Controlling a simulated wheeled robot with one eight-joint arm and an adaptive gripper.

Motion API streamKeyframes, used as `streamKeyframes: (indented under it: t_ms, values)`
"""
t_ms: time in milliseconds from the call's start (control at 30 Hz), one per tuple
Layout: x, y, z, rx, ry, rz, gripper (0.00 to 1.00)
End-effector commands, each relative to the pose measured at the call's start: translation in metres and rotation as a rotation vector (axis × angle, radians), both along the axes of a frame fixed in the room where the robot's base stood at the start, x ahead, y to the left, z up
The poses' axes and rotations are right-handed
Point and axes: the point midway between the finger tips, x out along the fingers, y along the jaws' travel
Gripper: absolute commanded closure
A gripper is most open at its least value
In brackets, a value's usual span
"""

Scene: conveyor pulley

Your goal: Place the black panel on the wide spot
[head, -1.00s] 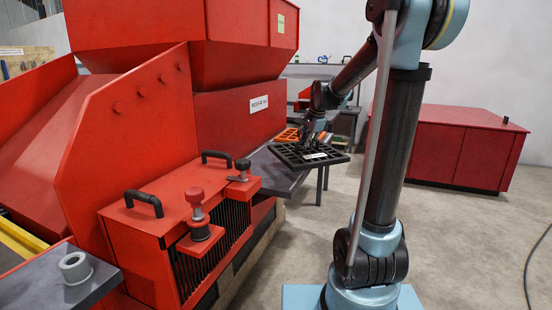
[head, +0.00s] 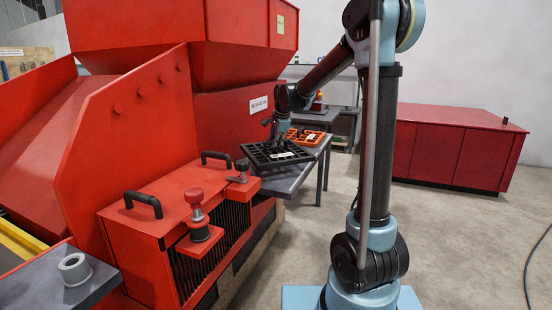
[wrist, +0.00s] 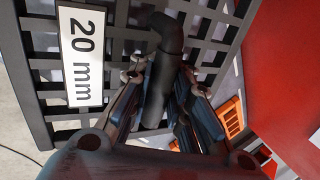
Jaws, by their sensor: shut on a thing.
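The black panel (head: 262,158) is a dark square grid with a white label; in the wrist view the panel (wrist: 112,12) fills the upper part and its label (wrist: 82,58) reads "20 mm". My gripper (head: 274,138) is above the panel. In the wrist view my gripper (wrist: 165,85) is shut on the panel's black bent handle (wrist: 168,45). The panel is over the near end of the grey table (head: 292,183), beside the red machine. I cannot tell whether it touches the table. No spot marked as wide can be made out.
An orange grid panel (head: 306,138) lies farther back on the grey table. The red machine housing (head: 175,222) with black handles and red knobs stands at the left. A red cabinet (head: 455,150) stands at the right. Open floor lies between.

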Motion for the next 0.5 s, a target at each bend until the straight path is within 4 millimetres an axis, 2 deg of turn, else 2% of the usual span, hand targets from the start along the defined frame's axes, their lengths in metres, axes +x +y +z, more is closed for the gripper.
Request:
streamKeyframes:
  t_ms: [500]
  values:
    - [0.000, 0.000, -0.033, 0.000, -0.001, 0.000, 1.00]
